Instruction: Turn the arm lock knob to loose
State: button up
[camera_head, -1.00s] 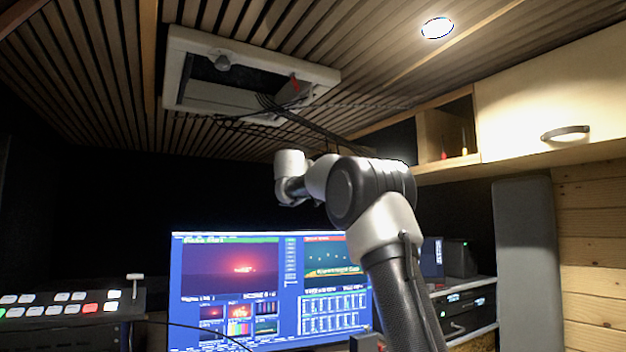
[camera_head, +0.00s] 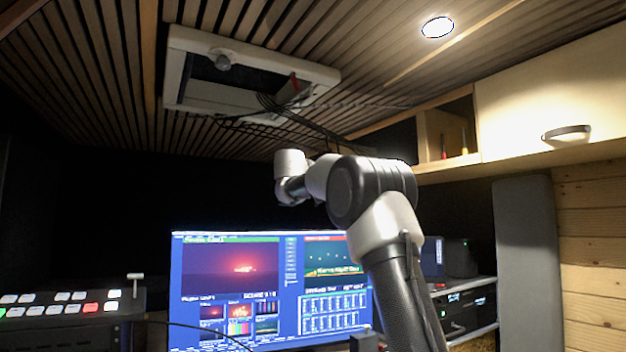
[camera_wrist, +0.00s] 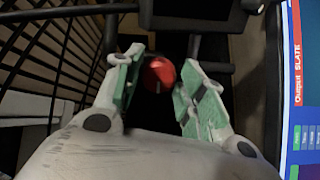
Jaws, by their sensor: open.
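A red round knob (camera_wrist: 159,74) with a light mark on its face shows in the wrist view, near the upper middle. My gripper (camera_wrist: 157,80) is open, with green-padded fingers on either side of the knob. A gap shows between the knob and each finger; I cannot tell how deep the knob sits between them. In the head view my arm reaches up in front of the monitor, and the gripper and knob cannot be made out there.
A dark bar with a black box (camera_wrist: 192,14) crosses just beyond the knob. A lit monitor (camera_wrist: 302,90) is close at right. In the head view, a control panel (camera_head: 72,303) is at lower left and a cupboard (camera_head: 545,90) at upper right.

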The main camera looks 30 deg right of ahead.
jog(key=v, duration=1.2)
jog(key=s+d+f+m+g+y, duration=0.1)
jog(key=s+f+g, duration=0.1)
jog(key=f, duration=0.6)
jog(key=s+d+f+g+y, duration=0.1)
jog(key=d+f+g, duration=0.1)
jog(key=f, duration=0.5)
jog(key=s+f+m+g+y, duration=0.2)
jog(key=s+f+g+y, duration=0.1)
jog(key=s+f, duration=0.75)
jog(key=s+a+f+m+y, duration=0.1)
jog(key=s+f, duration=0.4)
jog(key=s, duration=0.5)
jog(key=s+a+f+m+g+y, duration=0.1)
jog(key=s+a+f+y, duration=0.2)
jog(key=s+f, duration=0.3)
jog(key=s+a+f+m+y, duration=0.1)
jog(key=s+a+f+y, duration=0.2)
jog(key=s, duration=1.1)
notch_tip(320, 180, down, 3)
jog(key=shift+a+f+m+g, duration=0.15)
jog(key=shift+a+m+g, duration=0.25)
jog(key=shift+a, duration=0.1)
